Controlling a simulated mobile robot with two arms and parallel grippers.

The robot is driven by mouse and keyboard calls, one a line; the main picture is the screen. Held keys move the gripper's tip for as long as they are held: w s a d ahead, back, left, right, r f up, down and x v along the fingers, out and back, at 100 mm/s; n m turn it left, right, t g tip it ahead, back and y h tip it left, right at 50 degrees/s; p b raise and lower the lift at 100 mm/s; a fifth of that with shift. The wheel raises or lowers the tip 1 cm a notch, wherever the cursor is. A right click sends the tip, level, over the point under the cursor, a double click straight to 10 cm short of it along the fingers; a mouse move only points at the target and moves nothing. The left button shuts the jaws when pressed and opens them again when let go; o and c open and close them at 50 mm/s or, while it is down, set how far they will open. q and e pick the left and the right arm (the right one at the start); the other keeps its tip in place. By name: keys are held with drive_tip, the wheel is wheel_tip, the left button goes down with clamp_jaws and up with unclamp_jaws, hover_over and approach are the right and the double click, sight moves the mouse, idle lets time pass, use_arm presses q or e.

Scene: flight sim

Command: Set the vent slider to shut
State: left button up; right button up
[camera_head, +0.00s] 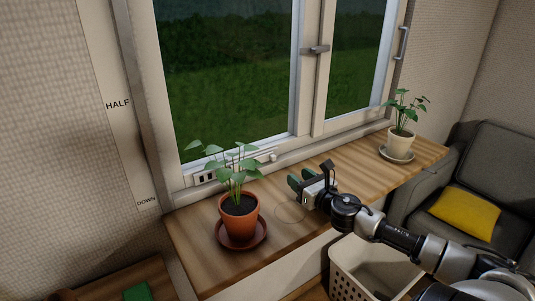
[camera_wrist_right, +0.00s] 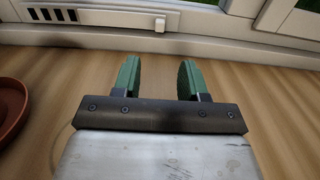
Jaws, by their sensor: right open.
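The vent (camera_head: 205,177) is a white strip with dark slots, low on the window frame behind the plant; its slots (camera_wrist_right: 52,14) also show at the top left of the right wrist view. A small pale knob (camera_head: 273,157), which looks like the vent slider, stands near the right end of the strip; it also shows in the wrist view (camera_wrist_right: 160,23). My right gripper (camera_head: 296,182) is open and empty over the wooden sill, in front of the knob and apart from it. Its green fingers (camera_wrist_right: 157,78) point toward the window frame. My left gripper is out of view.
A potted plant in a terracotta pot (camera_head: 238,220) on a red saucer stands left of my right gripper. A white-potted plant (camera_head: 400,140) stands at the sill's right end. The wooden sill (camera_head: 345,168) between is clear. A white perforated basket (camera_head: 352,270) is below.

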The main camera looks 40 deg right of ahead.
sight(275, 158)
drive_tip(key=shift+w+d+r, duration=0.1)
drive_tip(key=shift+w+r, duration=0.05)
drive_tip(key=shift+w, duration=0.45)
drive_tip(key=shift+w+d+r, duration=0.1)
drive_tip(key=shift+w, duration=0.45)
drive_tip(key=shift+w+d+f+p, duration=0.1)
drive_tip(key=shift+w+d+p, duration=0.1)
drive_tip(key=shift+w, duration=1.3)
drive_tip(key=shift+w+d+r+p, duration=0.1)
drive_tip(key=shift+w+p, duration=0.05)
drive_tip(key=shift+w, duration=1.35)
drive_tip(key=shift+w+d+f+p, duration=0.1)
drive_tip(key=shift+w+d+p, duration=0.1)
drive_tip(key=shift+w, duration=1.3)
clamp_jaws()
